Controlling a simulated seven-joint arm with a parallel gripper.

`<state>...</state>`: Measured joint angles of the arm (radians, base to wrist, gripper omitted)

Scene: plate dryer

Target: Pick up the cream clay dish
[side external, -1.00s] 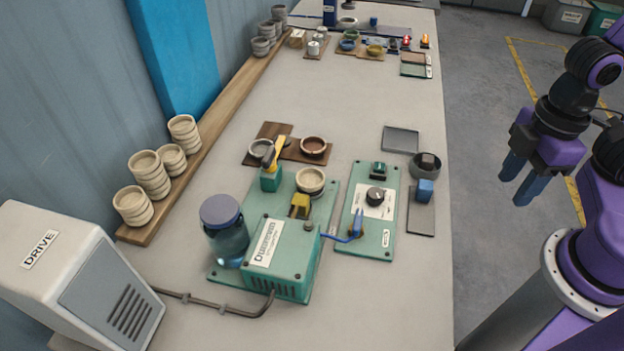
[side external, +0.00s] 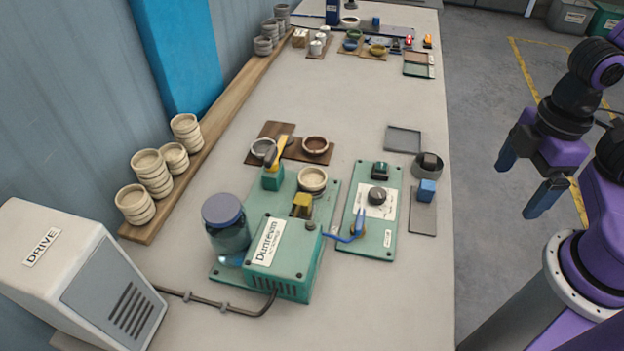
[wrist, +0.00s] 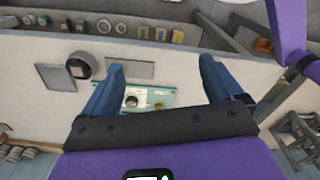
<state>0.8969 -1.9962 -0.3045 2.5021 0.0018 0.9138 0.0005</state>
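A cream clay dish (side external: 312,180) sits at the back of the green machine (side external: 275,245), behind a yellow block, in the side view. Stacks of similar cream dishes (side external: 152,172) stand on the wooden shelf board at the left wall. My gripper (side external: 526,182) is at the right of the side view, off the bench edge and well apart from the dish. Its two blue fingers are spread with nothing between them. The wrist view also shows the open fingers (wrist: 160,82) above the bench edge. I cannot make out the cream dish on the machine in the wrist view.
A green panel (side external: 369,210) with a knob and blue lever lies right of the machine. A jar (side external: 226,224) and a yellow-handled lever (side external: 276,155) stand close to the dish. Red-brown (side external: 315,146) and grey bowls lie behind. The bench middle farther back is clear.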

